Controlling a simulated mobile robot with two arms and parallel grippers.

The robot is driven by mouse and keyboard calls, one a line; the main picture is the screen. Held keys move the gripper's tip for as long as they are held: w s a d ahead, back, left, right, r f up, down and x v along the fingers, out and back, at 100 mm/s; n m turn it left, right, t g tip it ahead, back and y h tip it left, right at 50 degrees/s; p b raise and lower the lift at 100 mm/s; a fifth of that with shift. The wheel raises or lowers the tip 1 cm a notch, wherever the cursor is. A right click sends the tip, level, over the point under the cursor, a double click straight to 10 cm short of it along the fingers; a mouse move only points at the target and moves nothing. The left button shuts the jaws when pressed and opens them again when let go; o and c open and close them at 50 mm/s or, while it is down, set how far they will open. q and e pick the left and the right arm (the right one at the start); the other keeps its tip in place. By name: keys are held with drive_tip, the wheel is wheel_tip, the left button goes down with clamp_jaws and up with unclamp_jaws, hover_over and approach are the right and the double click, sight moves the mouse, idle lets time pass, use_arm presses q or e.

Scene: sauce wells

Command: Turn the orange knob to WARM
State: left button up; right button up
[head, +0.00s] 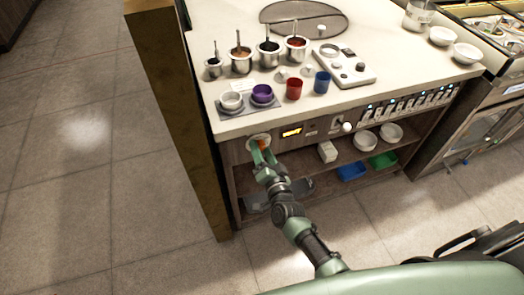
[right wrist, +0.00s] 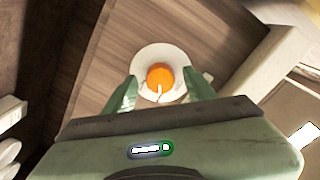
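The orange knob (right wrist: 160,76) sits on a round white dial (right wrist: 149,58) on the wood front panel of the counter. A pale pointer mark shows at its lower edge in the right wrist view. The dial also shows in the head view (head: 259,138), with the knob partly hidden by my gripper. My right gripper (head: 261,155) is at the dial. In the right wrist view its two green fingers (right wrist: 160,92) stand apart, one on each side of the knob, with gaps visible. I cannot read any WARM label. My left gripper is not in view.
A lit display (head: 291,132) and a white round knob (head: 347,127) are on the panel to the right. Sauce wells (head: 241,62), a red cup (head: 294,89) and a blue cup (head: 321,82) stand on the counter above. A shelf with bowls (head: 364,140) lies below.

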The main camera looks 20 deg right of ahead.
drive_tip(key=s, duration=0.7)
drive_tip(key=shift+s+r, duration=0.2)
drive_tip(key=shift+s, duration=0.2)
drive_tip(key=s+f+n+g+y+p, duration=0.1)
drive_tip(key=s+f+n+g, duration=0.15)
drive_tip(key=s+f, duration=0.4)
drive_tip(key=s+f+n+g, duration=0.2)
drive_tip(key=s+f+g, duration=0.1)
drive_tip(key=f, duration=0.7)
drive_tip(key=s+f+n+g+y+p, duration=0.1)
drive_tip(key=s+f+n+g, duration=0.15)
drive_tip(key=s+f, duration=0.4)
drive_tip(key=s+d+f+n+g, duration=0.1)
drive_tip(key=s+f, duration=0.3)
drive_tip(key=s, duration=0.5)
drive_tip(key=s+d+f+n+g+h+p, duration=0.1)
drive_tip(key=s+d+f+n+g, duration=0.1)
drive_tip(key=s, duration=0.7)
drive_tip(key=s+d+f+n+g+h, duration=0.1)
drive_tip(key=s+d+f+n+g, duration=0.1)
drive_tip(key=s+d+f+g, duration=0.2)
drive_tip(key=s+f+g, duration=0.1)
drive_tip(key=s+f, duration=0.2)
drive_tip(key=s, duration=0.2)
drive_tip(key=shift+f, duration=0.4)
